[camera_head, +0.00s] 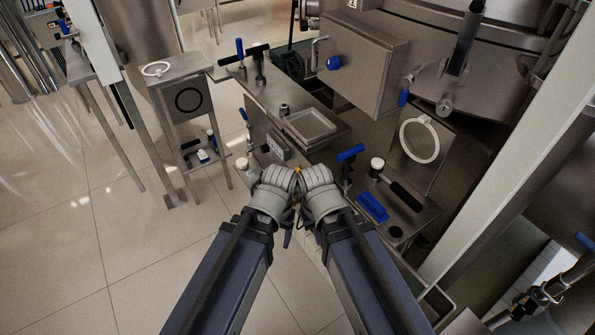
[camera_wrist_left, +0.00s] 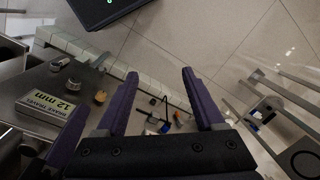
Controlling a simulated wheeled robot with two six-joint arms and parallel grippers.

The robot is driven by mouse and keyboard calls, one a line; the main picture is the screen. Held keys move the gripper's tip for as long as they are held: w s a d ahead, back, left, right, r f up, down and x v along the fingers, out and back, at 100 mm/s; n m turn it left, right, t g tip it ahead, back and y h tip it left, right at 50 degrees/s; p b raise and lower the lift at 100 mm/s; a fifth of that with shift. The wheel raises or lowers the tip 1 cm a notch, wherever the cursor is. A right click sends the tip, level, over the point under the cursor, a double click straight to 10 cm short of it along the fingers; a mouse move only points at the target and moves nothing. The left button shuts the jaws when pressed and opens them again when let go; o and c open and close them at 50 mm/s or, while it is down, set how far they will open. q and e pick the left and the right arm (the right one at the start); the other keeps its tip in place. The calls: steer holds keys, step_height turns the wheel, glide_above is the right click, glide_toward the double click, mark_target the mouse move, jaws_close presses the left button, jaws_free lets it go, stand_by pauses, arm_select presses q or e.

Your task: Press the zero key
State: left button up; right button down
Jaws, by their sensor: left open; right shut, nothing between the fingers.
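I cannot make out a zero key in either view. A black device with a small green light (camera_wrist_left: 100,8) shows at the top edge of the left wrist view, cut off by the frame. My left gripper (camera_wrist_left: 160,73) has its two purple fingers spread, with nothing between them. In the head view my left gripper (camera_head: 272,193) and my right gripper (camera_head: 318,190) are side by side at the front of the steel bench, their fingers mostly hidden by their grey housings. The right gripper is shut and empty.
A block marked "BRAKE TRAVEL 12 mm" (camera_wrist_left: 45,105) is on a steel surface. A shallow tray (camera_head: 311,126) lies on the bench behind my grippers. A blue block (camera_head: 372,207) and black-handled tool (camera_head: 404,194) are right. Tiled floor (camera_head: 130,250) is clear at left.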

arm_select(q)
steer(key=shift+c, duration=0.3)
jaws_close()
stand_by(1.4)
